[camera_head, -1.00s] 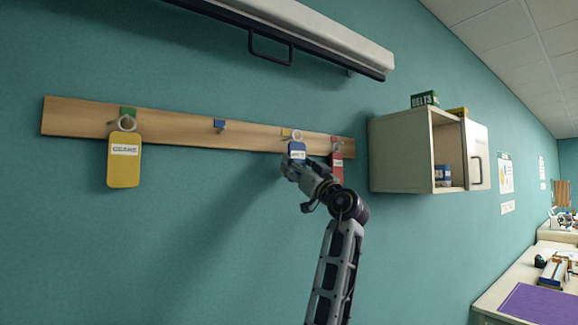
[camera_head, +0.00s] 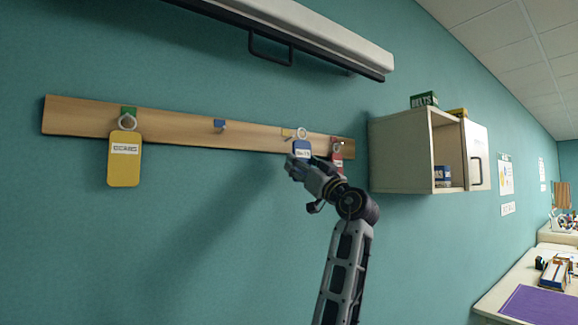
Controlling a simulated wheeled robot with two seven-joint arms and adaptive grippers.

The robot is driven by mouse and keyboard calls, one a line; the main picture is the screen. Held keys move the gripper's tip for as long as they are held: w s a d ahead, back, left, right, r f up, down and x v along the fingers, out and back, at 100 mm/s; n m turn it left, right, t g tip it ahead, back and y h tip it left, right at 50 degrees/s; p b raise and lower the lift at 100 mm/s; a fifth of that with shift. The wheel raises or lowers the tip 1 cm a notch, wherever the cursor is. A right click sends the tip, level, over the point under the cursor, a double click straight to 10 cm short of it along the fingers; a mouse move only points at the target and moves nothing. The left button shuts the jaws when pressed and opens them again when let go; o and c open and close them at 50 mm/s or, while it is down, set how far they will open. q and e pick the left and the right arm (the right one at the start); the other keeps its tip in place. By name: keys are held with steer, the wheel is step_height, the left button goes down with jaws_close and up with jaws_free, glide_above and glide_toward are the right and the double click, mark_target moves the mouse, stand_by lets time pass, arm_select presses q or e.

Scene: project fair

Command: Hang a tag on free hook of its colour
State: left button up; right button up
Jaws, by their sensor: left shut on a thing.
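A wooden rail (camera_head: 170,126) on the wall carries coloured hooks. A yellow tag (camera_head: 124,165) hangs by its ring at the green hook (camera_head: 128,112). The blue hook (camera_head: 220,125) is bare. My left gripper (camera_head: 293,165) is shut on a blue tag (camera_head: 301,149) in front of the yellow hook (camera_head: 287,132). The blue tag's ring stands up just right of the yellow plate; I cannot tell whether the peg is through it. A red tag (camera_head: 337,160) hangs at the red hook (camera_head: 336,141), partly hidden by my gripper. My right gripper is not in view.
A wall cabinet (camera_head: 398,153) with its door open stands out right of the rail, with boxes on top. A projector screen case (camera_head: 300,32) with a handle juts out above. The wall below the rail is clear.

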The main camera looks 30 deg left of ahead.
arm_select(q)
steer(key=shift+s+d, duration=0.2)
steer(key=shift+d, duration=0.2)
stand_by(0.6)
steer(key=w+d+f+m+t+h, duration=0.25)
steer(key=d+f, duration=0.35)
steer(key=f, duration=0.6)
steer(key=w+d+f+m+t+h, duration=0.15)
steer(key=d+f+t, duration=0.3)
steer(key=f, duration=0.65)
steer(key=w+d+f+m+t+h, duration=0.25)
steer(key=d+f, duration=0.35)
steer(key=f, duration=0.6)
steer(key=s+d+f+m+t+h, duration=0.1)
steer(key=s+d+f+h, duration=0.3)
steer(key=f, duration=0.7)
steer(key=s+d+f+m+t+h, duration=0.2)
steer(key=s+d+f+h, duration=0.3)
steer(key=f, duration=0.6)
steer(key=s+d+f+m+t+h, duration=0.2)
steer(key=s+d+f+m+h, duration=0.2)
steer(key=f, duration=0.7)
steer(key=s+h, duration=0.2)
steer(key=shift+s+d+f, duration=0.25)
steer(key=shift+s+d, duration=0.05)
steer(key=shift+s, duration=0.1)
steer(key=shift+h, duration=0.25)
